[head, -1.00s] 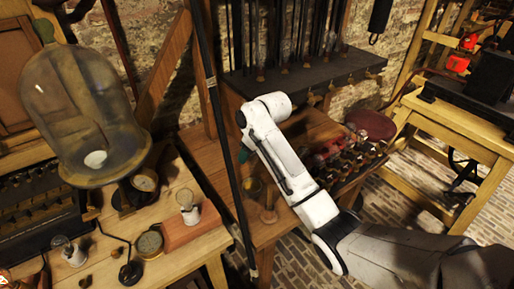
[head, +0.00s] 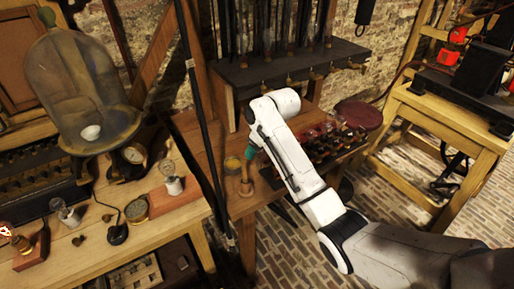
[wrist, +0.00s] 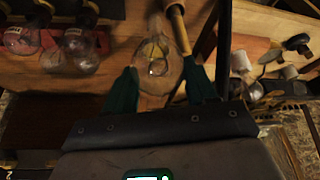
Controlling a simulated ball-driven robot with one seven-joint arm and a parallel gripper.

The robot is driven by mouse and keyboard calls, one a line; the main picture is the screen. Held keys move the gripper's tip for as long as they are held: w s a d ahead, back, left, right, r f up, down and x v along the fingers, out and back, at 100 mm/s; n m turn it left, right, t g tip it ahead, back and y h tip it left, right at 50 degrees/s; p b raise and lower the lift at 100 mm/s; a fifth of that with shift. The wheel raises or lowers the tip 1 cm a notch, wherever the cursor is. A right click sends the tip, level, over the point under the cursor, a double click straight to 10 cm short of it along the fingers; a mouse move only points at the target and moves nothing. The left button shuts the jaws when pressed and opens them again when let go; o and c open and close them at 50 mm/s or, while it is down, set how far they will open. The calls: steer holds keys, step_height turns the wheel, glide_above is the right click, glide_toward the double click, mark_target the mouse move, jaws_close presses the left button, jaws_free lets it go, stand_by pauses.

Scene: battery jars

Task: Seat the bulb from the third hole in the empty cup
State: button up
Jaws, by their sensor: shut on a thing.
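My gripper (wrist: 160,85) has two dark green fingers, shut on a clear glass bulb (wrist: 153,62) that shows between them in the wrist view. In the head view my gripper (head: 250,152) is over the middle wooden bench, and the held bulb cannot be made out there. Another clear bulb (head: 172,168) stands upright in a white cup (head: 175,186) on a reddish block at the left bench. I cannot pick out the empty cup or the row of holes with certainty.
A wooden-handled tool (head: 245,185) stands on the bench close below my gripper. Several glass bulbs (wrist: 75,45) show at the wrist view's upper left. A dark upright pole (head: 205,120) separates the left bench from the middle one. A large glass jar (head: 80,90) stands at left.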

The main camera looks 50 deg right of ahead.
steer(key=shift+s, duration=0.25)
steer(key=shift+s+r, duration=0.1)
steer(key=shift+s, duration=0.05)
steer(key=shift+s+a+f, duration=0.1)
steer(key=shift+a+f, duration=0.45)
steer(key=shift+f, duration=0.2)
steer(key=shift+s+a+f, duration=0.15)
steer(key=shift+s+a, duration=0.1)
steer(key=shift+a, duration=0.05)
steer(key=shift+m, duration=0.3)
steer(key=s+a+f, duration=0.5)
steer(key=a+f, duration=0.3)
steer(key=s+a+f, duration=0.5)
steer(key=a+f, duration=0.4)
steer(key=s+a+f, duration=0.5)
steer(key=a+f, duration=0.4)
